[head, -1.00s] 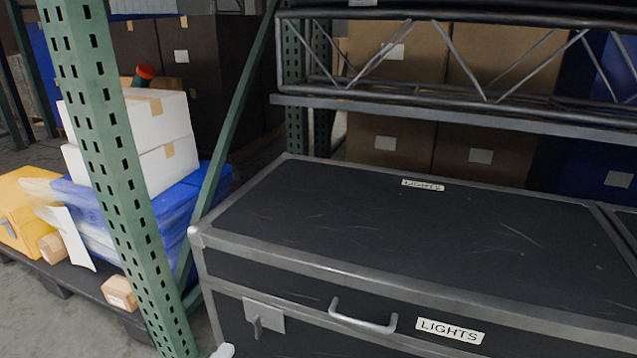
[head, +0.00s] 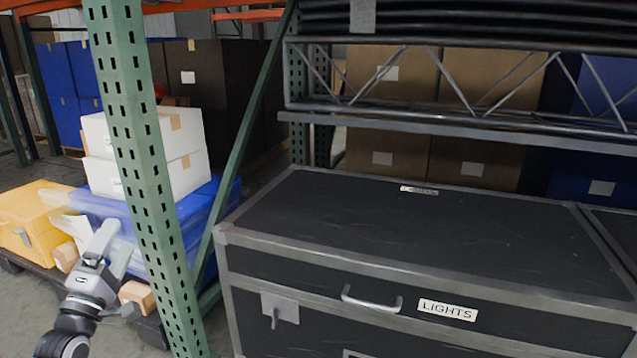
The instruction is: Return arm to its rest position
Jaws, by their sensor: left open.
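My left gripper (head: 112,262) is in the lower left of the head view, in front of the loaded pallet and left of the green rack upright. Its two fingers point up and stand apart, with nothing seen between them. It is clear of the black case (head: 400,235) labelled LIGHTS, which stands to the right behind the upright. My right gripper is not in view.
The green perforated upright (head: 141,165) stands close between my left gripper and the case. On the pallet are a yellow case (head: 30,215), white boxes (head: 180,178) and a small cardboard box (head: 137,296). A metal truss (head: 450,85) lies on the shelf above.

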